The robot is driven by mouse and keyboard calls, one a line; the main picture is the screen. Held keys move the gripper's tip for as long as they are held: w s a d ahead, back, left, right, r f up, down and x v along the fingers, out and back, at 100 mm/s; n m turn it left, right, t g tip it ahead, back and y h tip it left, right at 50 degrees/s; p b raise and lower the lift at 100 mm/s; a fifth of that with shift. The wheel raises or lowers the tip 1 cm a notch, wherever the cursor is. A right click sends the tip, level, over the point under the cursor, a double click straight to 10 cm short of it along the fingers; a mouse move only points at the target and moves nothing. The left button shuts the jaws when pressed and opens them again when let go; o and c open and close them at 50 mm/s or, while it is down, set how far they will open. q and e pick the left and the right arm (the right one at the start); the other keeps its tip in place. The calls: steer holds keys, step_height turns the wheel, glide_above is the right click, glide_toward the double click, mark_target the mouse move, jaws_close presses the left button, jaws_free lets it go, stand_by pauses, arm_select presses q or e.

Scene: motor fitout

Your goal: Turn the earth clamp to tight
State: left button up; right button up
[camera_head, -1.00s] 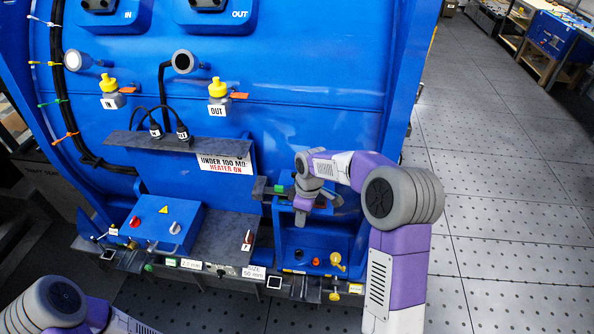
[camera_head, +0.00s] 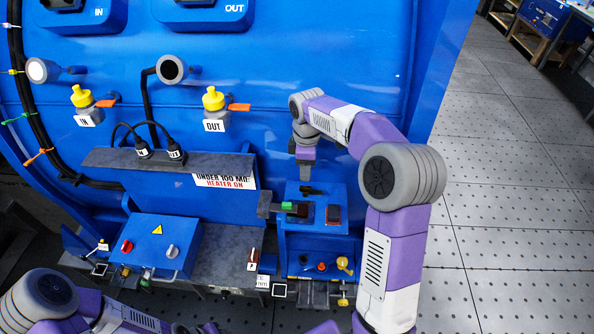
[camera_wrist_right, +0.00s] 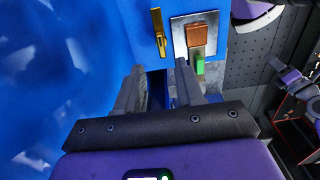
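No part is plainly marked as the earth clamp. A likely one is the brass lever (camera_wrist_right: 159,33) upright in the right wrist view, just beyond my fingers; I cannot match it surely to a part in the head view. Beside it is a copper-coloured block (camera_wrist_right: 197,33) on a grey plate, with a green piece (camera_wrist_right: 199,65) below. My right gripper (camera_head: 305,172) hangs above the back of the small blue box, fingers down. In the wrist view it (camera_wrist_right: 160,88) is open, with nothing seen between its fingers.
The small blue box (camera_head: 318,243) carries a black handle (camera_head: 312,190), a dark red block (camera_head: 333,214) and a yellow knob (camera_head: 344,264). A blue control box (camera_head: 152,245) stands left. The large blue housing (camera_head: 270,60) rises behind. Open floor (camera_head: 505,200) lies right.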

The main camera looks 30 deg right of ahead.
mark_target(306, 187)
step_height(306, 187, down, 8)
steer(key=shift+s+r, duration=0.1)
steer(key=shift+r, duration=0.15)
steer(key=shift+s, duration=0.1)
jaws_close()
